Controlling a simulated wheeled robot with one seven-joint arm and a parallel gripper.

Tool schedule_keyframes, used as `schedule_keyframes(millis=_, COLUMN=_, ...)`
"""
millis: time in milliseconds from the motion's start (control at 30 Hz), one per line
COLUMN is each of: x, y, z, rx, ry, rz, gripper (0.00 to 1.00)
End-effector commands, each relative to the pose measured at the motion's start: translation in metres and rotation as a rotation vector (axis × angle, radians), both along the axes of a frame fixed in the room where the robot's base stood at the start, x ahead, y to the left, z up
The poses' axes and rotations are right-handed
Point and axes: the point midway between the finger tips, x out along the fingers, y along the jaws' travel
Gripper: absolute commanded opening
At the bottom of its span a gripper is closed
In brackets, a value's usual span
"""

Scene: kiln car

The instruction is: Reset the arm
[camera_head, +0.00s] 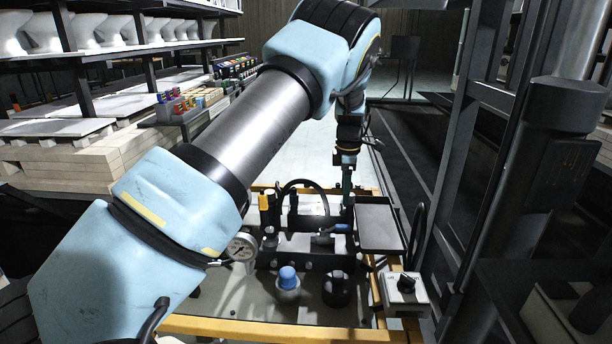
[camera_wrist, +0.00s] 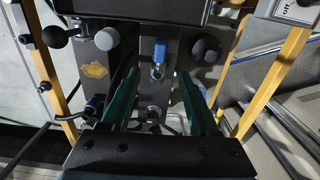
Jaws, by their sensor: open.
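My arm reaches from the lower left up over the scene and bends down at the far side in the head view. My gripper (camera_head: 347,187) hangs pointing down above the far part of a yellow-framed equipment cart. In the wrist view my gripper (camera_wrist: 158,76) has its two green fingers apart with nothing held between them. A blue-handled valve (camera_wrist: 159,52) shows beyond the fingertips, on a dark plate. I cannot tell the exact height of the fingers above the plate.
The cart carries a pressure gauge (camera_head: 241,247), a blue-topped knob (camera_head: 288,279), a black knob (camera_head: 336,289), a switch box (camera_head: 404,289) and a dark tray (camera_head: 379,226). Shelves of white ware (camera_head: 117,30) stand left. A dark steel frame (camera_head: 470,150) stands right. Floor beyond is clear.

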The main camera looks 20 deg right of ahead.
Motion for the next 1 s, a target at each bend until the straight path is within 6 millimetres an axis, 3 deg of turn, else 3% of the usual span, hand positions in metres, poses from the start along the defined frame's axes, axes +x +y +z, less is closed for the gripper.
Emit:
schedule_keyframes(millis=167, x=0.004, y=0.008, z=0.006, rx=-0.003, ry=0.000, rz=-0.006, gripper=0.61)
schedule_keyframes(millis=267, x=0.017, y=0.039, z=0.023, rx=-0.010, ry=0.000, rz=-0.039, gripper=0.61)
schedule_keyframes(millis=400, x=0.034, y=0.120, z=0.063, rx=-0.030, ry=-0.002, rz=-0.157, gripper=0.61)
schedule_keyframes(millis=533, x=0.030, y=0.208, z=0.102, rx=-0.045, ry=-0.019, rz=-0.331, gripper=0.61)
schedule_keyframes(millis=667, x=0.003, y=0.291, z=0.139, rx=-0.047, ry=-0.050, rz=-0.545, gripper=0.61)
schedule_keyframes(millis=800, x=-0.046, y=0.366, z=0.170, rx=-0.024, ry=-0.091, rz=-0.801, gripper=0.61)
schedule_keyframes(millis=900, x=-0.084, y=0.404, z=0.184, rx=0.007, ry=-0.114, rz=-0.974, gripper=0.61)
schedule_keyframes(millis=1000, x=-0.115, y=0.429, z=0.192, rx=0.038, ry=-0.125, rz=-1.109, gripper=0.61)
